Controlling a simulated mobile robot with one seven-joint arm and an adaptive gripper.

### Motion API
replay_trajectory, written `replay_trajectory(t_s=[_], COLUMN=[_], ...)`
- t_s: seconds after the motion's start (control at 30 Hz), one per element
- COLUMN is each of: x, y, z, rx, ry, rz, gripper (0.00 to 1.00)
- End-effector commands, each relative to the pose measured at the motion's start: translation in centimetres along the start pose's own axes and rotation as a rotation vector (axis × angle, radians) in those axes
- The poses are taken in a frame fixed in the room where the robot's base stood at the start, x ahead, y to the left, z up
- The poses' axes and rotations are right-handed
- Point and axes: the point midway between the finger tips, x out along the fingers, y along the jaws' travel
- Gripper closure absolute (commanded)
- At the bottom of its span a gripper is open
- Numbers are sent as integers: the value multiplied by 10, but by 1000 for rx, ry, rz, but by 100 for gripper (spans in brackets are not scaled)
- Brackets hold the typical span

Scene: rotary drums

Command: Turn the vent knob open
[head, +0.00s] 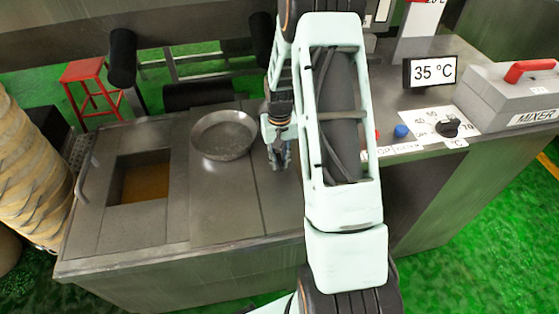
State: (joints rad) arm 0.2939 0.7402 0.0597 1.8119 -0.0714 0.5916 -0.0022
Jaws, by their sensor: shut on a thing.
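My gripper (279,160) points down over the grey metal counter (225,215), just right of a shallow round metal pan. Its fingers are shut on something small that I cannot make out. I cannot identify a vent knob for certain in this view. My pale green arm covers the middle of the counter and part of the control panel. A black knob (447,128) on a white dial marked in °C sits on the panel at the right, well apart from my gripper.
The metal pan (224,135) sits left of my gripper, and a square opening (145,178) with brown contents is farther left.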

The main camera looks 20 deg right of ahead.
Motion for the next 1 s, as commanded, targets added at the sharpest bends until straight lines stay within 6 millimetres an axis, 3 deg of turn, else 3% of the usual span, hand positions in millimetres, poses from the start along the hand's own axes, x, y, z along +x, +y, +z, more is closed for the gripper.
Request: replay_trajectory(t_s=[0.33,0.37,0.5,0.83,1.0], x=[-1,-1,0,-3,-23], y=[0,0,0,0,0], z=[-1,-1,0,0,-1], rx=[-6,-6,-5,-4,-4], ry=[1,1,1,1,5], rz=[1,1,1,1,1], gripper=[100,82,66,65,65])
